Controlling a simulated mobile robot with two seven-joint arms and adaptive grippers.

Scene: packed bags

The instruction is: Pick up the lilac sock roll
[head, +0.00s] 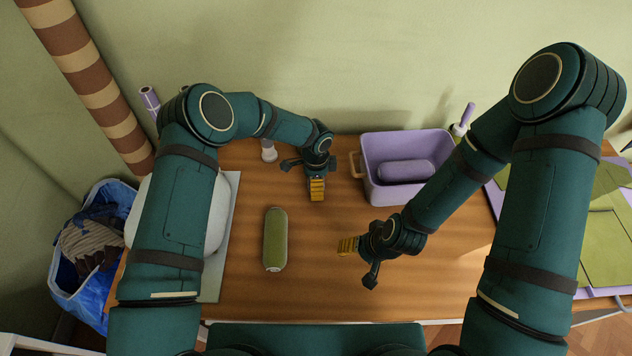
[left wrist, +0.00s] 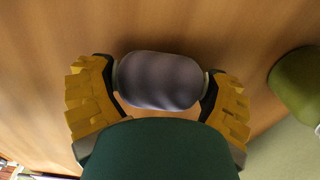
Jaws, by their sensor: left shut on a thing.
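The lilac sock roll (left wrist: 160,80) is between the yellow fingers of my left gripper (left wrist: 160,88) in the left wrist view, with a finger against each end. In the head view my left gripper (head: 316,188) points down over the table, left of the lilac bin, and the roll it holds is hidden there. My right gripper (head: 348,246) is over the middle of the table, and its fingers overlap, so its opening cannot be told. A green roll (head: 275,240) lies on the table to the left; it also shows in the left wrist view (left wrist: 299,84).
A lilac bin (head: 372,146) with a wooden handle holds a lilac rounded item (head: 405,171). A blue bag (head: 70,275) with dark cloth stands at the far left. A white rounded thing shows behind my left arm. The table front (head: 310,290) is clear.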

